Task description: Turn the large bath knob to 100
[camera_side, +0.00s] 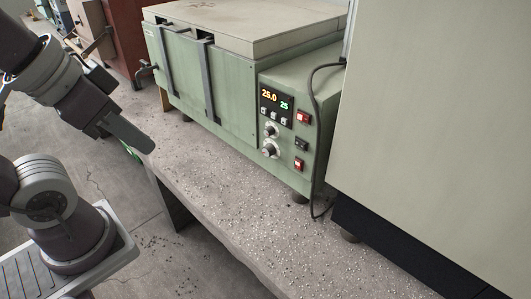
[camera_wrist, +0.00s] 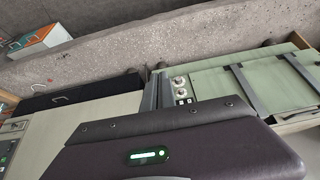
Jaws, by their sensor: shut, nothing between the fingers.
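The green water bath (camera_side: 210,90) stands on the concrete bench with a control panel at its right front. The large knob (camera_side: 269,149) is the lower of two dials on the panel, below a smaller knob (camera_side: 270,131). The display (camera_side: 275,101) above them reads 25.0 in orange and 25 in green. In the wrist view the panel appears inverted, with the large knob (camera_wrist: 179,82) small and its setting unreadable. My gripper (camera_side: 149,147) is shut and empty, left of the panel and well apart from it.
Red switches (camera_side: 304,118) and a black one sit right of the knobs. A black cable (camera_side: 313,95) hangs along the panel's right side. A tall pale cabinet (camera_side: 430,120) stands close on the right. The speckled bench top (camera_side: 225,190) before the bath is clear.

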